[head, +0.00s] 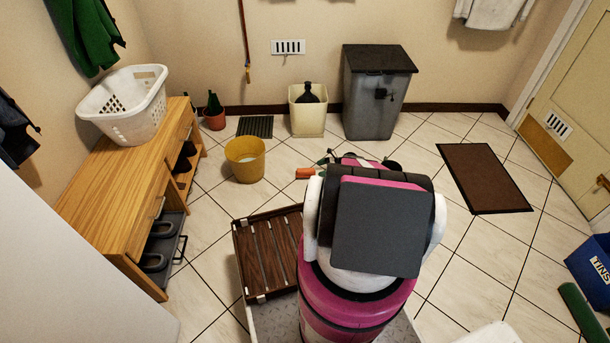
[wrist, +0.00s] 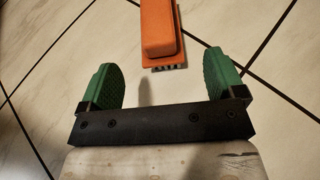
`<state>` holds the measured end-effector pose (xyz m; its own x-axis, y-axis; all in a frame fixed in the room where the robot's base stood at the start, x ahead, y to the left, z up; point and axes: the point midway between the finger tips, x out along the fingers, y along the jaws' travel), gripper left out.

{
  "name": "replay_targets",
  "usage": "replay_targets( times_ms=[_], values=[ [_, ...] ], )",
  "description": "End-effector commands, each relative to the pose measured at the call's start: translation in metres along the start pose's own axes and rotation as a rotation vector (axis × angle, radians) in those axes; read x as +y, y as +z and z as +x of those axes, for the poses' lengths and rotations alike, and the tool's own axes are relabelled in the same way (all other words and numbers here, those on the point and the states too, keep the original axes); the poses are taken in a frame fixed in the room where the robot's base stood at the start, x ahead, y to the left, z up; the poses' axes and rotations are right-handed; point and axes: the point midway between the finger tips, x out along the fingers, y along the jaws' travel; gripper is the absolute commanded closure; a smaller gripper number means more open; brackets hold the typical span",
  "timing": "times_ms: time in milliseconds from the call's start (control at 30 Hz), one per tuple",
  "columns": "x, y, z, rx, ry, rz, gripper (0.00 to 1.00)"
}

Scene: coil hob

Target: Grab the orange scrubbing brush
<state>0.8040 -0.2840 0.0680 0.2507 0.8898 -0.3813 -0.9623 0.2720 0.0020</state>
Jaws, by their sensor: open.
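The orange scrubbing brush (wrist: 158,28) lies on the tiled floor in the wrist view, just beyond my fingertips, with its grey bristles showing at the near end. Its far end is cut off by the top edge of that view. In the head view a small part of the orange brush (head: 305,173) shows left of my arm. My gripper (wrist: 160,80) is open and empty, its two green fingers spread to either side of the brush's line. The brush is ahead of the fingers, not between them. My arm hides most of the gripper in the head view.
A yellow bucket (head: 245,158) stands left of the brush, and a slatted wooden rack (head: 268,252) lies nearer to me. A grey bin (head: 375,100) and a cream bin (head: 307,115) stand by the back wall. A brown mat (head: 484,178) lies right, with clear tiles around it.

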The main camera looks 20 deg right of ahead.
Motion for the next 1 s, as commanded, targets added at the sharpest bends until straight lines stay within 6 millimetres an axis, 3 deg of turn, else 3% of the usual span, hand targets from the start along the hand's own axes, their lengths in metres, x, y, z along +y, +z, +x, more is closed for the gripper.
replay_targets(
  times_ms=[100,367,600,867,900,1000],
  values=[
    [0.000,-0.001,0.016,0.000,0.000,-0.001,0.12],
    [0.000,-0.002,0.034,0.001,0.001,-0.002,0.12],
    [0.000,-0.004,0.067,0.001,0.001,-0.003,0.12],
    [0.001,-0.004,0.071,0.001,-0.001,-0.002,0.12],
    [0.001,-0.004,0.071,0.001,-0.001,-0.002,0.18],
    [0.001,-0.004,0.071,0.001,0.000,-0.002,0.51]
  ],
)
